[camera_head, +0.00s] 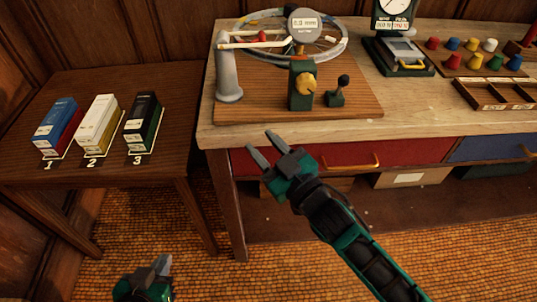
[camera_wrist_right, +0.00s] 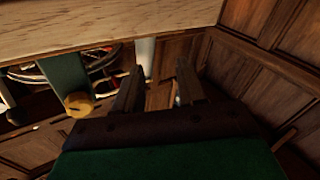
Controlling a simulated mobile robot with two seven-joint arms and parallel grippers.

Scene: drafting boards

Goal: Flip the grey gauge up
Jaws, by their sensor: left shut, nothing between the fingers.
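The grey gauge (camera_head: 304,33) is a round dial with a white label, over the spoked wheel (camera_head: 262,20) on the wooden board. A pale arm beside it runs to a grey post (camera_head: 229,68). I cannot make out the gauge in the right wrist view. My right gripper (camera_head: 259,142) is open and empty in front of the bench edge, apart from the gauge. Its two fingers (camera_wrist_right: 158,85) show spread in the right wrist view. My left gripper (camera_head: 163,266) is low at the bottom left, shut and empty, far from the gauge.
A green block with a yellow knob (camera_head: 305,85) and a black-knobbed lever (camera_head: 339,90) stand at the board's front. A dial stand (camera_head: 392,15), coloured cups (camera_head: 472,45) and a divided tray (camera_head: 497,95) are right. Three boxes (camera_head: 98,118) stand on the left table.

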